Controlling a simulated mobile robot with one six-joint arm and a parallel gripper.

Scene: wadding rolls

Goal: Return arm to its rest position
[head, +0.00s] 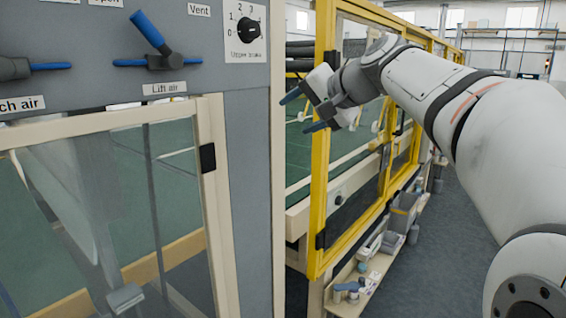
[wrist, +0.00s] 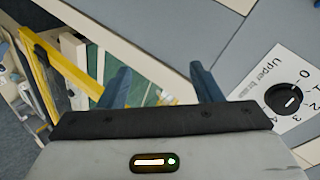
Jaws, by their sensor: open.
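My gripper (head: 304,110) is in the upper middle of the head view, at the end of my white arm, which reaches in from the right. Its two blue fingers are apart with nothing between them. They also show in the wrist view (wrist: 160,84), spread open and empty. In the head view the gripper is in front of the yellow-framed guard (head: 325,150) and right of the grey control panel (head: 190,50). I cannot tell how far it is from either.
The panel carries a blue lift air lever (head: 152,40) and an upper brake dial (head: 248,29), also in the wrist view (wrist: 284,98). A low shelf (head: 352,303) with small items runs along the machine. Grey floor (head: 440,260) is clear beneath my arm.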

